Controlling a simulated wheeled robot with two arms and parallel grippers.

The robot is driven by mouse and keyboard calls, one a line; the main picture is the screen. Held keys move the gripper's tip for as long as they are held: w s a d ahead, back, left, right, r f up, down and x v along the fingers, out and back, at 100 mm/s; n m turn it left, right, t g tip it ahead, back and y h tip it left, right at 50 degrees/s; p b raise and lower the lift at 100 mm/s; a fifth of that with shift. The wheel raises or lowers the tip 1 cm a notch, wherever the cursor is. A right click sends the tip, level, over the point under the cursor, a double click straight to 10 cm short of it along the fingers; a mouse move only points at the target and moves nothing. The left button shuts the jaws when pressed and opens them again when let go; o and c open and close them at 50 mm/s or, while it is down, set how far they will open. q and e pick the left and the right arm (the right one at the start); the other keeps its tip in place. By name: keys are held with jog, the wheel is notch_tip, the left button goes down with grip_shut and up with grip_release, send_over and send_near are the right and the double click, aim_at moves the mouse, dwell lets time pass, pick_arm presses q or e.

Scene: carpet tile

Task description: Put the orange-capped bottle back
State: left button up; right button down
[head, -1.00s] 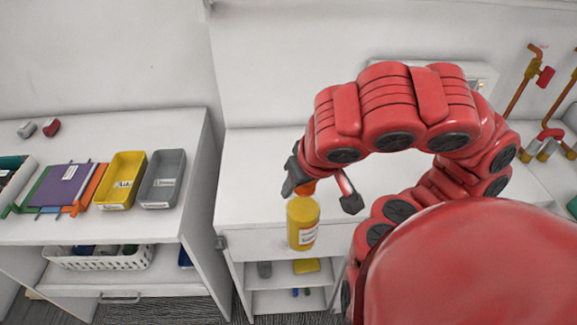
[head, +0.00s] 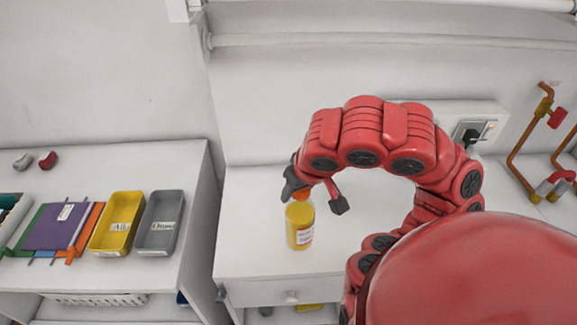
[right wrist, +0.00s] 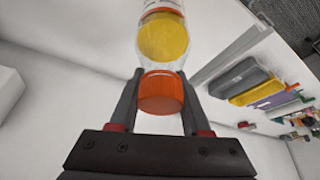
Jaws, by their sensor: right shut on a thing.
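The orange-capped bottle (head: 299,226) is clear with yellow contents and a white label. In the head view it is upright, seen over the white counter top (head: 258,205); I cannot tell whether its base touches the surface. My right gripper (head: 314,197) is shut on its orange cap from above. The right wrist view shows the orange cap (right wrist: 160,93) between the two fingers (right wrist: 158,108), with the bottle body (right wrist: 162,36) beyond it. My left gripper is out of view.
A yellow bin (head: 118,222) and a grey bin (head: 159,222) stand on the left cabinet beside a purple folder (head: 62,226). A white wall box with a black plug (head: 468,136) and copper pipes (head: 530,130) are at the right. The counter left of the bottle is clear.

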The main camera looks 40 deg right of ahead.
jog(key=w+d+f+p, duration=0.4)
jog(key=w+p, duration=0.1)
jog(key=w, duration=0.3)
jog(key=shift+w+f, duration=0.15)
jog(key=shift+w, duration=0.15)
jog(key=shift+a, duration=0.1)
jog(key=shift+f, duration=0.2)
jog(key=shift+c, duration=1.8)
grip_release()
